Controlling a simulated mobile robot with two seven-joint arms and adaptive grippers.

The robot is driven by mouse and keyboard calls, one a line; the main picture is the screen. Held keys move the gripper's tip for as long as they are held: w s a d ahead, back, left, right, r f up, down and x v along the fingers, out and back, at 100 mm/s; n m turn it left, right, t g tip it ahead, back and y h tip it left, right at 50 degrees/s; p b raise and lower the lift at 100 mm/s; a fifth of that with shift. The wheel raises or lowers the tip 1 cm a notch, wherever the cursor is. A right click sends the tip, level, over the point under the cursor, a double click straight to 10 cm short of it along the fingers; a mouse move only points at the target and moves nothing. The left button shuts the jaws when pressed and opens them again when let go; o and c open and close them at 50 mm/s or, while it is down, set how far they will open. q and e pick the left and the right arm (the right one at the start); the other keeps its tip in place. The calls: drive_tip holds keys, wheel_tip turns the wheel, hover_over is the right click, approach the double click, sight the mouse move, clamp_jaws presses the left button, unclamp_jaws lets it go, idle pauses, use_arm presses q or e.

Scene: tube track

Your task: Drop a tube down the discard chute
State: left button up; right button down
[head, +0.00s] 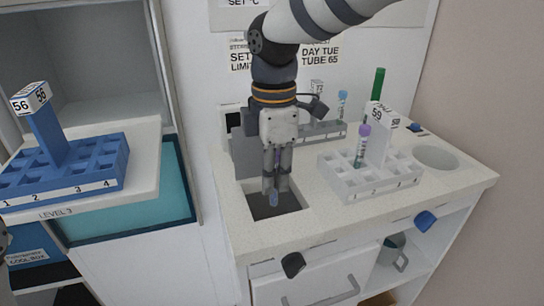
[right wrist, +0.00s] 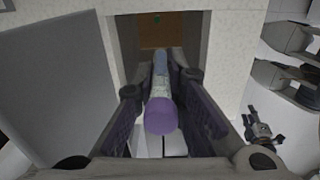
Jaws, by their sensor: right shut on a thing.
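My right gripper (head: 277,182) points down over a square, dark opening in the white counter, which looks like the discard chute (head: 262,208). It is shut on a tube with a purple cap (right wrist: 161,116). The tube's pale blue lower end (head: 273,198) shows below the fingertips in the head view, over the opening. In the right wrist view the tube lies between both finger pads and points into the chute (right wrist: 183,27), which has a brown bottom. The fingers hide most of the tube in the head view.
A white rack (head: 352,188) with a purple-capped tube (head: 362,140) stands right of the chute. A grey rack (head: 322,130) stands behind. A round recess (head: 437,157) is at the counter's right. A blue rack (head: 90,172) sits on a shelf at the left.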

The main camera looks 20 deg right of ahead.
drive_tip(key=shift+f, duration=0.35)
drive_tip(key=c, duration=1.6)
unclamp_jaws()
wheel_tip(320, 180, up, 12)
drive_tip(key=shift+r, duration=0.1)
